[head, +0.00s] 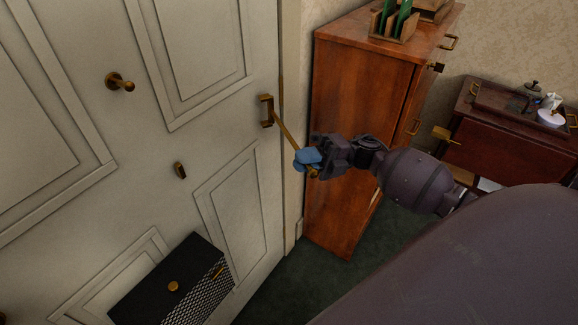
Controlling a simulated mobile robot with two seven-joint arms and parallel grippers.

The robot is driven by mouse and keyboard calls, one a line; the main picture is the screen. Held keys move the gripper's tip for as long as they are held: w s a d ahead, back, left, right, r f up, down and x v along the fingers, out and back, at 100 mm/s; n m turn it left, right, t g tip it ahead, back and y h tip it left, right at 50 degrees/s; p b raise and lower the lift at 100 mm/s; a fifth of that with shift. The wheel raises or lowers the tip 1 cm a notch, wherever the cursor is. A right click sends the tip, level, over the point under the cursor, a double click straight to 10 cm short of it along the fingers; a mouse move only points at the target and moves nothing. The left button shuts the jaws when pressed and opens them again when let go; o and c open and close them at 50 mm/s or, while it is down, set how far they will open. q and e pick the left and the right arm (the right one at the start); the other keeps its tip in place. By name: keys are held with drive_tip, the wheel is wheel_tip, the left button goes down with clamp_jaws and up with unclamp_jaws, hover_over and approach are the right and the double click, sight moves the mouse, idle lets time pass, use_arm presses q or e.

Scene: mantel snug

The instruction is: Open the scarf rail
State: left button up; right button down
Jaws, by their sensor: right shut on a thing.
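The scarf rail (287,132) is a thin brass bar on a brass bracket fixed near the right edge of the white panelled door. The bar stands out from the door, slanting down and to the right from the bracket. My right gripper (309,161), with blue fingertips, is shut on the bar near its free end. The fingers hide part of that end, and a bit of brass shows just below them. My left gripper is not in view.
A wooden cabinet (360,120) stands close behind my right gripper. A dark side cabinet (510,150) is further right.

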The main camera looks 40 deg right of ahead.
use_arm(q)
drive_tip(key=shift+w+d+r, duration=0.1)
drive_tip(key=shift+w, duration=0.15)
use_arm(e)
drive_tip(key=shift+d+g, duration=0.3)
drive_tip(key=shift+d, duration=0.1)
drive_tip(key=c, duration=1.5)
unclamp_jaws()
drive_tip(key=shift+o, duration=0.2)
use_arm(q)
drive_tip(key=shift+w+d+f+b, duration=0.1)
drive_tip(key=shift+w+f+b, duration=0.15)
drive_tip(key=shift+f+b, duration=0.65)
use_arm(e)
drive_tip(key=v, duration=1.1)
